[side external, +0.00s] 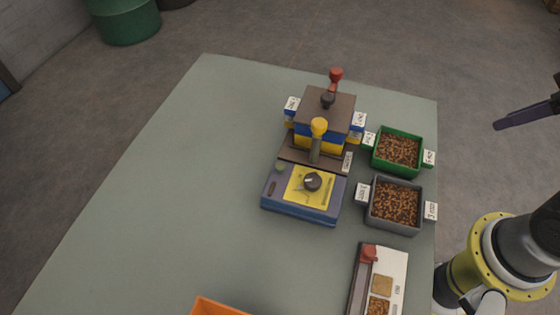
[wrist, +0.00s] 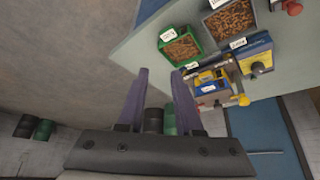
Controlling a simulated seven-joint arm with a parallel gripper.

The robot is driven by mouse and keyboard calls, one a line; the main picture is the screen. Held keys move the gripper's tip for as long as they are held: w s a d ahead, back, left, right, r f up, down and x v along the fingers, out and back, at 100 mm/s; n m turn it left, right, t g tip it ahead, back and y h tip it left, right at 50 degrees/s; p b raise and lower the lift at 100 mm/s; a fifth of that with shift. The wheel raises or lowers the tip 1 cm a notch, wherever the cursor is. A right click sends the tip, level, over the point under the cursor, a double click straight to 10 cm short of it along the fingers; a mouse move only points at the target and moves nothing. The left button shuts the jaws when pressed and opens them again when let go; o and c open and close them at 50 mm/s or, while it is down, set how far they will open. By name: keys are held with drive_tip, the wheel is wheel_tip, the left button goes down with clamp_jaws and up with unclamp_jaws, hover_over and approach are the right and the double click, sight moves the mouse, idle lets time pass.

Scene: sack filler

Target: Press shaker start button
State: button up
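The shaker is a blue box with a yellow panel (side external: 308,187) and a dark knob (side external: 312,181), in the middle of the table in the side view. A small green button (side external: 280,167) sits at its back left corner and a dark red switch (side external: 271,188) on its left side. The shaker also shows at the right of the wrist view (wrist: 258,66). My gripper (side external: 500,125) is at the right edge of the side view, off the table and apart from the shaker. In the wrist view its two purple fingers (wrist: 160,72) are spread with nothing between them.
A stacked blue and yellow unit (side external: 325,115) with red and yellow handles stands behind the shaker. A green bin (side external: 374,163) and a grey bin (side external: 394,226) of brown pellets are to its right. A scale-like tray (side external: 396,262) and orange bin (side external: 214,307) are in front. The table's left is clear.

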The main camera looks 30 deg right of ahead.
clamp_jaws()
idle(1.4)
